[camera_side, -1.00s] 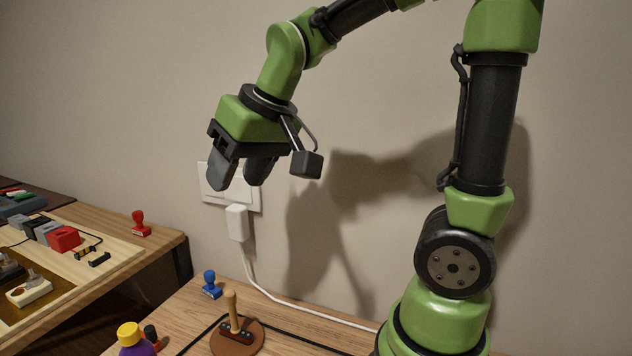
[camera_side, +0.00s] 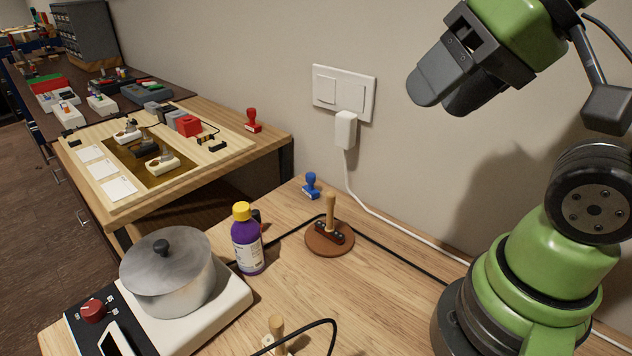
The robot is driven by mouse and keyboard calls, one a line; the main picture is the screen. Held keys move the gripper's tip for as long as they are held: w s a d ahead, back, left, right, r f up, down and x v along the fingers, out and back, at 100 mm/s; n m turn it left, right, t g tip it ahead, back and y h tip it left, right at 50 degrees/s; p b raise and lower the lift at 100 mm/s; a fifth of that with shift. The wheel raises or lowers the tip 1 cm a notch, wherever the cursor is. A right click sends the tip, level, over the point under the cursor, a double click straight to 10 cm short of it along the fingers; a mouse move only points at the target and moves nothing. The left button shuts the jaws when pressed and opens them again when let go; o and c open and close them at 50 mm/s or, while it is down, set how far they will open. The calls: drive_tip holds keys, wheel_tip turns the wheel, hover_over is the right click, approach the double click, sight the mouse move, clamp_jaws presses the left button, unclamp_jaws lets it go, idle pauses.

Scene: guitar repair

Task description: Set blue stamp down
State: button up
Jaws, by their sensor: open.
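The blue stamp (camera_side: 311,187) stands upright on the wooden table (camera_side: 390,285), near the wall at the table's back edge. Nothing holds it. My gripper (camera_side: 440,98) is high at the upper right, well above the table and to the right of the stamp. Its jaws are open, and no object shows between them.
A brown round base with a wooden handle (camera_side: 330,236) stands just in front of the stamp. A purple bottle (camera_side: 247,240) and a pot (camera_side: 168,272) on a hotplate are at left. A red stamp (camera_side: 252,121) stands on the other bench. A white cable (camera_side: 395,226) runs along the wall.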

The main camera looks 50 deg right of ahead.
drive_tip(key=w+d+m+g+h, duration=0.2)
drive_tip(key=w+d+m, duration=0.1)
drive_tip(key=w, duration=0.7)
drive_tip(key=m+g+h, duration=0.3)
drive_tip(key=m+h, duration=0.1)
hover_over(311, 174)
drive_tip(key=f, duration=1.5)
drive_tip(key=a+f, duration=0.1)
drive_tip(key=f, duration=0.6)
drive_tip(key=shift+s+f, duration=0.35)
drive_tip(key=shift+f, duration=0.05)
drive_tip(key=x, duration=0.5)
drive_tip(key=shift+a+f, duration=0.3)
drive_tip(key=shift+f, duration=0.2)
clamp_jaws()
